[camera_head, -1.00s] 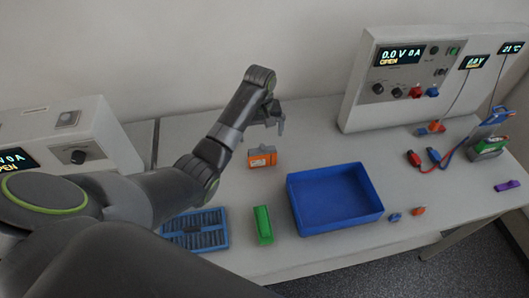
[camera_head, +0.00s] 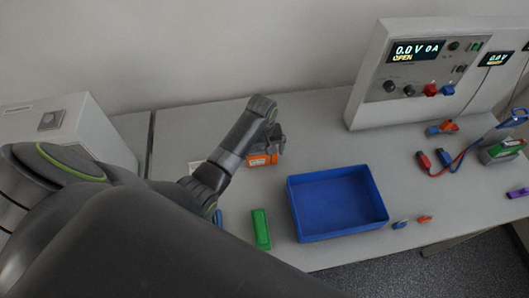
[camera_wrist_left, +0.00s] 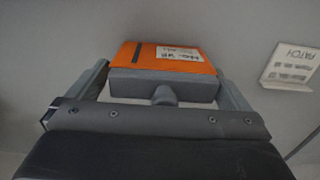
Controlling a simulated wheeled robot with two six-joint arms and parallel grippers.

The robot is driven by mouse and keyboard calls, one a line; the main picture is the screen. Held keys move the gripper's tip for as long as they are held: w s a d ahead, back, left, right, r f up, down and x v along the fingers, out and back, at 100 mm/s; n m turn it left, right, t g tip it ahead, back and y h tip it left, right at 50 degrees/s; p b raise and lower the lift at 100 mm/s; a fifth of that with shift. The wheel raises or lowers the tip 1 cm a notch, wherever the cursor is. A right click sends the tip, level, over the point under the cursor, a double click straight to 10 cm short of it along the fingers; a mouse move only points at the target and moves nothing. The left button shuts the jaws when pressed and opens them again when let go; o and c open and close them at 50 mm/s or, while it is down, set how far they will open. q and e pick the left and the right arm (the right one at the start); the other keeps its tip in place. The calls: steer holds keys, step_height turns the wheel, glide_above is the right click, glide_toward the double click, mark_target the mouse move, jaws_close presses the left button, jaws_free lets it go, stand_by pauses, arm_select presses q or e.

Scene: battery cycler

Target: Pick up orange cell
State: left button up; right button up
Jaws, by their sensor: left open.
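The orange cell (camera_head: 262,160) stands on the table left of the blue tray, partly hidden behind my left gripper in the head view. In the left wrist view the orange cell (camera_wrist_left: 172,58) shows a grey end face with a rounded knob and a white label. My left gripper (camera_head: 272,148) is open at the cell. In the left wrist view its two fingers (camera_wrist_left: 165,88) lie to either side of the cell, with a gap on each side. My right gripper is not in view.
The empty blue tray (camera_head: 300,230) and a green cell (camera_head: 261,229) are nearby. A white paper label (camera_wrist_left: 291,67) lies beside the cell. The cycler panel (camera_head: 420,75) stands at the back right, with leads and small clips in front. The table behind the tray is clear.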

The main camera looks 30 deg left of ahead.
arm_select(q)
steer(key=shift+s+r, duration=0.1)
steer(key=shift+s, duration=0.1)
steer(key=shift+s+d+r, duration=0.1)
steer(key=shift+s+r, duration=0.05)
steer(key=shift+s, duration=0.1)
steer(key=shift+c, duration=4.5)
steer(key=shift+w, duration=0.1)
steer(key=shift+c, duration=0.8)
steer(key=shift+w+r, duration=0.1)
steer(key=shift+r, duration=0.45)
step_height(320, 180, up, 6)
steer(key=shift+f+b, duration=0.1)
steer(key=shift+b, duration=0.8)
steer(key=shift+r+p, duration=0.5)
steer(key=shift+r, duration=0.45)
steer(key=shift+r+p, duration=0.3)
steer(key=shift+r, duration=0.3)
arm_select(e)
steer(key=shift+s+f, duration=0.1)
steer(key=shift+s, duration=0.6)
